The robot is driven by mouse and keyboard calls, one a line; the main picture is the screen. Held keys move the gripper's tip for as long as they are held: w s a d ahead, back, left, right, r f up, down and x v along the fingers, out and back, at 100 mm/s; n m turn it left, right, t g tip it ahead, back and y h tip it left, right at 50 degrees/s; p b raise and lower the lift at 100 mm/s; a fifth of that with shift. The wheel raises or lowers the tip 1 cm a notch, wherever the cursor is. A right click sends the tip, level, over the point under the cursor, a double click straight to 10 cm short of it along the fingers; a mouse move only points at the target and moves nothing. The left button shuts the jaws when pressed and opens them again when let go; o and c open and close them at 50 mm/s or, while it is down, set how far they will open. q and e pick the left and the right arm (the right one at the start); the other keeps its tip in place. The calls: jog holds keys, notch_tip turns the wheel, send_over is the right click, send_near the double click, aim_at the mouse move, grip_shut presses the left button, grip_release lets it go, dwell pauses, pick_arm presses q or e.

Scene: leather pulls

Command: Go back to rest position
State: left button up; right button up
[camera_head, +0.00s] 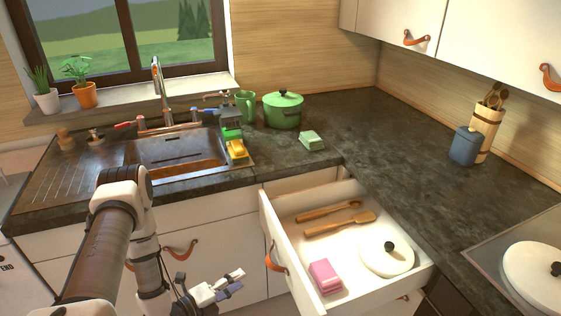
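My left arm comes in from the lower left, in front of the sink cabinet. My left gripper (236,281) is low in the picture, just left of the open drawer (275,225). Its two fingertips are apart, with nothing seen between them. It appears clear of the drawer and its leather pull (275,258). My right arm and gripper are not in view.
The open drawer holds two wooden utensils (340,224), a white lid (387,261) and a pink block (325,277). On the counter stand a green pot (283,110), a green sponge-like block (311,140) and a blue canister (465,146). The right counter has free room.

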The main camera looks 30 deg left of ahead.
pick_arm(q)
jog(key=s+d+f+n+g, duration=0.2)
jog(key=d+f+n+g, duration=0.5)
jog(key=d+n, duration=0.25)
jog(key=s+d+n+g+y, duration=0.2)
jog(key=s+n+g+y, duration=0.2)
jog(key=s+n+g, duration=0.4)
jog(key=s+n, duration=0.5)
jog(key=s, duration=0.1)
jog(key=shift+s+d+f, duration=0.25)
jog(key=shift+d+f, duration=0.1)
